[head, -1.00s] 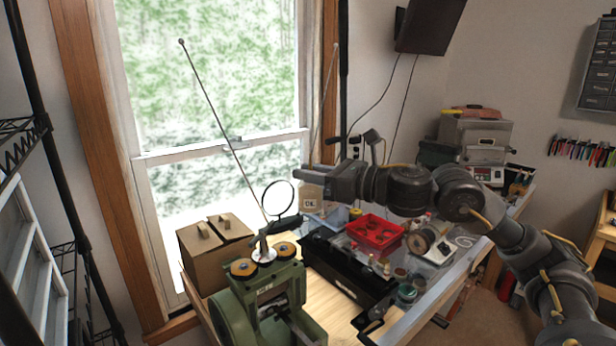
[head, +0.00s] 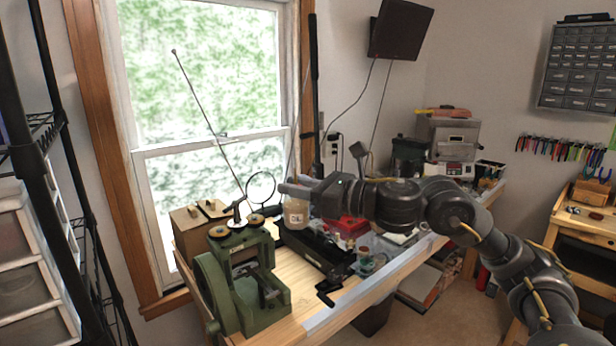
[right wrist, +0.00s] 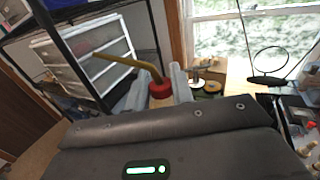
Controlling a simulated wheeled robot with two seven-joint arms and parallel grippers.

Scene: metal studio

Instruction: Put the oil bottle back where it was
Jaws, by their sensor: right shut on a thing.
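The oil bottle (head: 296,213) is a pale, see-through bottle with an "OIL" label, seen in the head view. It hangs upright below the fingers of my right gripper (head: 294,190), which is shut on its upper part. In the right wrist view, its red cap (right wrist: 160,89) and long tan spout (right wrist: 126,64) show between the two fingers (right wrist: 163,92). The bottle appears over the workbench, near the black tray; its height above the surface is hard to tell. My left gripper is not in view.
A magnifier (head: 261,187) and thin rod rise nearby. A black tray (head: 312,248) and red bin (head: 345,227) fill the middle. Bare wood (head: 292,272) shows in front.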

